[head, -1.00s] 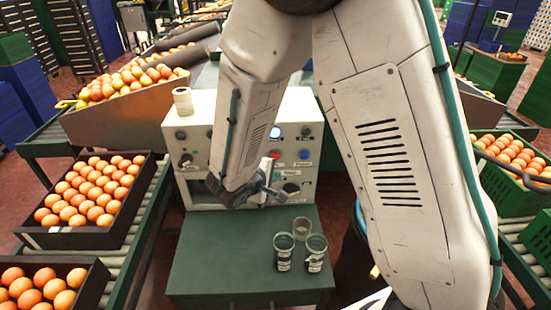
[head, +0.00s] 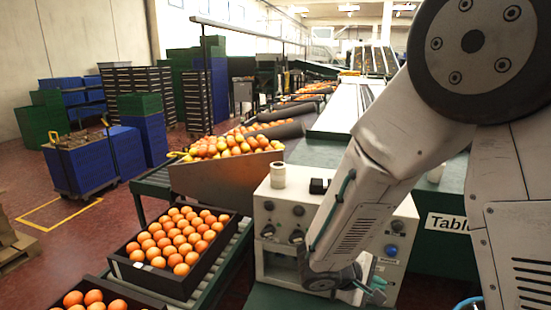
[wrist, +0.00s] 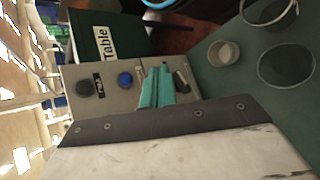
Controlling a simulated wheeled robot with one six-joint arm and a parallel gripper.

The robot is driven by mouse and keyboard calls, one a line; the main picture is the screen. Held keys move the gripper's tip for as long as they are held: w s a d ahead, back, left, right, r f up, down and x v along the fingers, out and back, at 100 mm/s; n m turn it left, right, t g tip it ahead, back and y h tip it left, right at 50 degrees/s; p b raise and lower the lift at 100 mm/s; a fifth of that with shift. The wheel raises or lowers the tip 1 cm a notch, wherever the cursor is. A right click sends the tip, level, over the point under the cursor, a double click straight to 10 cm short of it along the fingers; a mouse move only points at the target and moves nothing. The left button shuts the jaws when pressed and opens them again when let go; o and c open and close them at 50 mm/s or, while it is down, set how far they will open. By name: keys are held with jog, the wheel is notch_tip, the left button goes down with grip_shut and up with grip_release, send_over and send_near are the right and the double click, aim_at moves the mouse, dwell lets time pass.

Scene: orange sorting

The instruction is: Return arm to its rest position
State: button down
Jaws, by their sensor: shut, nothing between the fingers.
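My arm reaches down from the upper right in the head view. Behind the fingers is the box's panel with a black knob and a blue button (wrist: 125,80).
In the wrist view a small cup (wrist: 224,52) and two larger clear cups stand on the green tabletop (wrist: 215,85). In the head view, a black crate of oranges (head: 215,272) sits on rollers at left. A white roll (head: 278,177) stands on the box.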

jog(key=s+d+r+m+g+y, duration=0.1)
jog(key=s+r+m+y, duration=0.8)
jog(key=s+r, duration=1)
jog(key=s+g+y, duration=0.1)
jog(key=s, duration=0.2)
jog(key=shift+s+d+r, duration=0.15)
jog(key=shift+d+r, duration=0.1)
jog(key=shift+d, duration=0.1)
dwell(1.4)
